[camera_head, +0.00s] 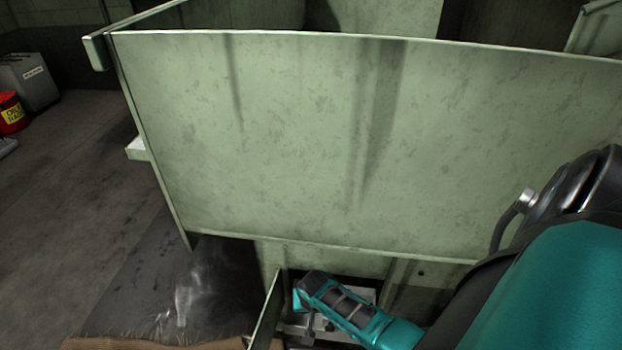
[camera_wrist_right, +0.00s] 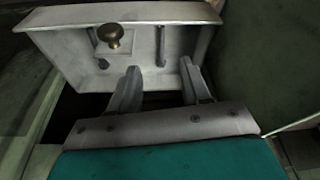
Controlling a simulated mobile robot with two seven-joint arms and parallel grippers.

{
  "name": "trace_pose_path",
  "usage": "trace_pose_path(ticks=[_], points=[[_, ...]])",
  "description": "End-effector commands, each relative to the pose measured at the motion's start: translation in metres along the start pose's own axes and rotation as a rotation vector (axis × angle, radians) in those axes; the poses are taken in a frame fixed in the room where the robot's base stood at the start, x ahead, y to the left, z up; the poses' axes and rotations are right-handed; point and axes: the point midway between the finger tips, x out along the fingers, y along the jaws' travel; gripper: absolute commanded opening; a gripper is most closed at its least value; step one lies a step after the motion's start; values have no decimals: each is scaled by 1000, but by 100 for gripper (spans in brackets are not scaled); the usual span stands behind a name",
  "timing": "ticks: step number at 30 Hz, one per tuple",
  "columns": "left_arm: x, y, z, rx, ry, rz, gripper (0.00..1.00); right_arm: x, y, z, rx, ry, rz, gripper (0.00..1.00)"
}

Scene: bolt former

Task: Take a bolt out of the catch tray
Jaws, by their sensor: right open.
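The pale grey catch tray (camera_wrist_right: 205,15) fills the upper middle of the right wrist view. Part of it shows in the head view (camera_head: 358,296) in the opening under the machine panel. A round brass knob (camera_wrist_right: 113,36) stands out inside the tray's outline. A thin dark grey rod shape (camera_wrist_right: 161,46), perhaps a bolt, lies to the right of the knob. A small grey piece (camera_wrist_right: 103,62) shows below the knob; I cannot tell what it is. My right gripper (camera_wrist_right: 159,72) is open, its two fingers apart at the tray with nothing seen between them. My left gripper is out of view.
A large stained green panel (camera_head: 270,130) of the machine stands above the opening. A narrow upright green plate (camera_head: 266,318) stands just left of my right wrist. A dark worn mat (camera_head: 195,285) lies on the floor at lower left. A red can (camera_head: 12,113) stands far left.

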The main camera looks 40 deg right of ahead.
Motion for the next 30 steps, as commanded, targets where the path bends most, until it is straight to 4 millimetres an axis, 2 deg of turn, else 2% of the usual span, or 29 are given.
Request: trace_pose_path(ticks=[1, 4, 11, 21, 30], points=[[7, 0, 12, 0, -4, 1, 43, 16, 0, 0, -1, 2, 0, 48], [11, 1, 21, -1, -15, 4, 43, 28, 0, 0, -1, 2, 0, 48], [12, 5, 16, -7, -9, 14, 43, 39, 0, -2, -2, 3, -1, 48], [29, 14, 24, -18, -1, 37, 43, 81, 0, -8, -2, 3, -1, 48], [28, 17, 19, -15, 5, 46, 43, 87, 0, -10, -2, 3, -2, 48]])
